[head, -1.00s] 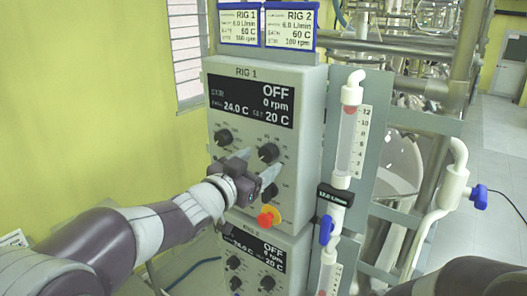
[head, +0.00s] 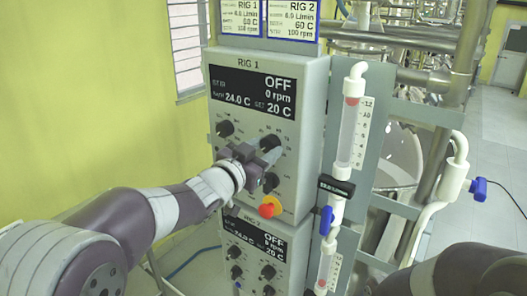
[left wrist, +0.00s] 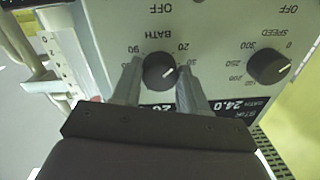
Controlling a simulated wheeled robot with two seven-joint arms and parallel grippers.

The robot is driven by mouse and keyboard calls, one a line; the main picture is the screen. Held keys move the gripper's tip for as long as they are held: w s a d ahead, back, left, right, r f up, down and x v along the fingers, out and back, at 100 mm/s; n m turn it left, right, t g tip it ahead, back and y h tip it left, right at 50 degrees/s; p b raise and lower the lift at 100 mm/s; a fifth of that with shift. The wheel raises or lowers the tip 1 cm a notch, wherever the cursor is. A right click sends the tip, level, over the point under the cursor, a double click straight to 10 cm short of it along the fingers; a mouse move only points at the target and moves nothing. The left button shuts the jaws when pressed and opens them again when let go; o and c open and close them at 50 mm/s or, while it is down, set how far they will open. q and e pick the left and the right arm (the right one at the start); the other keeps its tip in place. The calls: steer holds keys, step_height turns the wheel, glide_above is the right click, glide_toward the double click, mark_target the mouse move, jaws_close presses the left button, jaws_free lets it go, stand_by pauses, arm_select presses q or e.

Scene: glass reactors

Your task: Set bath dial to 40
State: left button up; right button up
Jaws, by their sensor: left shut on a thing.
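The RIG 1 panel (head: 297,170) faces me; its display (head: 251,95) reads OFF, 0 rpm, bath 24.0 C and set 20 C. The black BATH dial (head: 270,142) is on its right side, partly covered by my gripper. My left gripper (head: 268,157) is at this dial. In the left wrist view, which shows the panel upside down, the fingers (left wrist: 158,82) stand on either side of the BATH dial (left wrist: 158,72), shut on it. Its white pointer mark is near the 20 end of the scale. My right gripper is out of view.
The speed dial (head: 226,128) is to the left. The RIG 2 panel (head: 238,226) is lower down. A flow tube (head: 347,135) with a blue valve (head: 326,221) stands to the right.

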arm_select(q)
steer(key=m+b, duration=0.2)
steer(key=f+m+b, duration=0.1)
steer(key=m+b, duration=0.1)
steer(key=b, duration=0.1)
steer(key=m+b, duration=0.2)
steer(key=m, duration=0.1)
steer(key=shift+a+r, duration=0.1)
steer(key=m+b, duration=0.3)
steer(key=m, duration=0.1)
steer(key=shift+w+r, duration=0.1)
steer(key=shift+r+m+h+b, duration=0.15)
steer(key=shift+m+b, duration=0.3)
steer(key=shift+m, duration=0.6)
steer(key=shift+r+m+h+b, duration=0.1)
steer(key=shift+m+h+b, duration=0.25)
steer(key=shift+m, duration=0.7)
steer(key=o, duration=1)
steer(key=shift+o, duration=0.2)
steer(key=shift+a, duration=0.1)
